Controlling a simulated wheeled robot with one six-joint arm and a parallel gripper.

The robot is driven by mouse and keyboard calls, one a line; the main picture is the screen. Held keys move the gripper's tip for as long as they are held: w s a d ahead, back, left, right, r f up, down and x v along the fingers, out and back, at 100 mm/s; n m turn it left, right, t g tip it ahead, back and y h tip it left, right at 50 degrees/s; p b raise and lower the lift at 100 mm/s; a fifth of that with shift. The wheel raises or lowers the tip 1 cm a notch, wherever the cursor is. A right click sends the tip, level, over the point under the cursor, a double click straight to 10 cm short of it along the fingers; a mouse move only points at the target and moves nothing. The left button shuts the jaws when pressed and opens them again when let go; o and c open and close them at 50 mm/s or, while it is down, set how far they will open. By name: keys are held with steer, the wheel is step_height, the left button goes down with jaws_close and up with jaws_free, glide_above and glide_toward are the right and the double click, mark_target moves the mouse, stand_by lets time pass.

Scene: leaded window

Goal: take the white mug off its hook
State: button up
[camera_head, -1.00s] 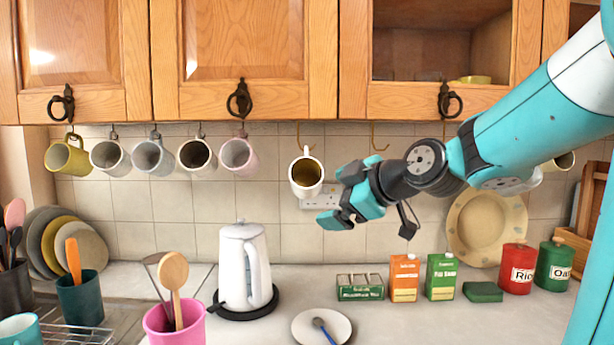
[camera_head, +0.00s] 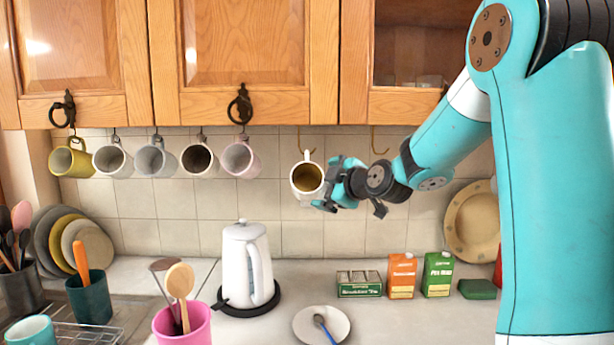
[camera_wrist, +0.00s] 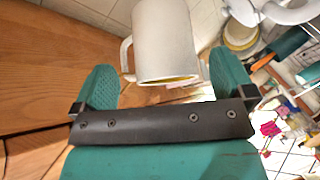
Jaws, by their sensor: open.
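A white mug (camera_head: 307,197) with a yellow-brown inside hangs by its handle from a brass-coloured hook (camera_head: 307,140) under the cabinet, its mouth facing the room. My gripper (camera_head: 331,185) is open at the mug's right side, close to it. In the wrist view the mug (camera_wrist: 165,40) sits ahead of and between the two teal fingers of my gripper (camera_wrist: 163,66), with the handle toward the left finger. I cannot tell whether a finger touches it.
Several other mugs, including a pink mug (camera_head: 240,160) and a yellow-green mug (camera_head: 72,161), hang to the left. Wooden cabinets (camera_head: 235,60) are close above. A white kettle (camera_head: 246,265), cartons (camera_head: 402,276) and a small plate (camera_head: 308,322) stand on the counter below.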

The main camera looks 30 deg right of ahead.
mark_target(314, 184)
steer(key=p+x, duration=0.2)
steer(key=x, duration=0.1)
steer(key=p+x, duration=0.1)
steer(key=shift+w+a+r, duration=0.15)
steer(key=shift+w+a, duration=0.15)
steer(key=shift+a, duration=0.05)
steer(key=shift+w, duration=0.2)
steer(key=c, duration=1)
